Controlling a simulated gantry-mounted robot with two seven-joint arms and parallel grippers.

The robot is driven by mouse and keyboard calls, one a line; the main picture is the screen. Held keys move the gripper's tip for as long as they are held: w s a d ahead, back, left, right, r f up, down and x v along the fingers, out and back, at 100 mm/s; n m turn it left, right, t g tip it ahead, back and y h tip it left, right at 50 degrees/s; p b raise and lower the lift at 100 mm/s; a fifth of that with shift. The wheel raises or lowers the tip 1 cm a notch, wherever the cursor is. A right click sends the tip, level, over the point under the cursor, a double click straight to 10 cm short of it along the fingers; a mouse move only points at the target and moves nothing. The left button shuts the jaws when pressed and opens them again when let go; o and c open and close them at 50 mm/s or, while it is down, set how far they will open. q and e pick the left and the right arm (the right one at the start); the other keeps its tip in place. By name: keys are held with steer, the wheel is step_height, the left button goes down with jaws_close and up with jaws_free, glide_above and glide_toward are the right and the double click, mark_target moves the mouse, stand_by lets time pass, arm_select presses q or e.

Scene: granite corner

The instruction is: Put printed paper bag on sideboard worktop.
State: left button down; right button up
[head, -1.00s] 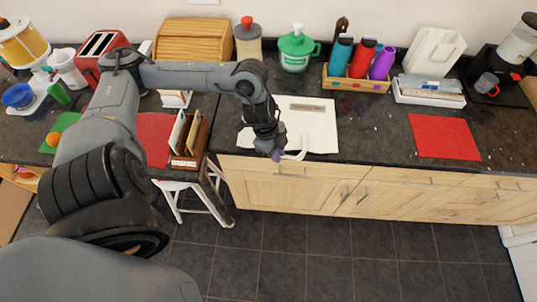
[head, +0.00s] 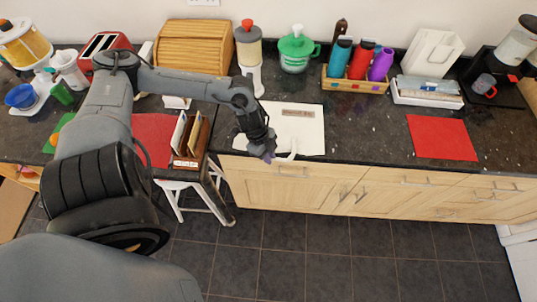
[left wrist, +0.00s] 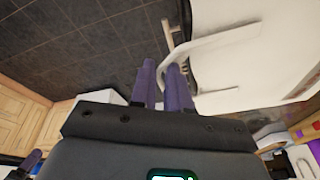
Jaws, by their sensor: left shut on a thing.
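The white printed paper bag (head: 290,128) with a small brown label appears over the front part of the dark granite worktop (head: 365,135). Its handle end reaches the worktop's front edge. I cannot tell whether its body touches the stone. My left gripper (head: 268,157) is at that edge, shut on the bag's handle. In the left wrist view, the purple fingertips (left wrist: 168,72) close on the white handle, and the bag body (left wrist: 260,35) fills the upper right. Purple fingers at the lower left of that view look like my right gripper (left wrist: 30,160), too cut off to read.
A red mat (head: 442,137) lies to the right, with bare worktop between it and the bag. A wooden letter rack (head: 190,140) stands close left. A bottle crate (head: 355,83), a green-lidded jar (head: 296,50) and a wooden bread box (head: 190,48) line the back.

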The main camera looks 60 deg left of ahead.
arm_select(q)
steer(key=c, duration=1.1)
jaws_free()
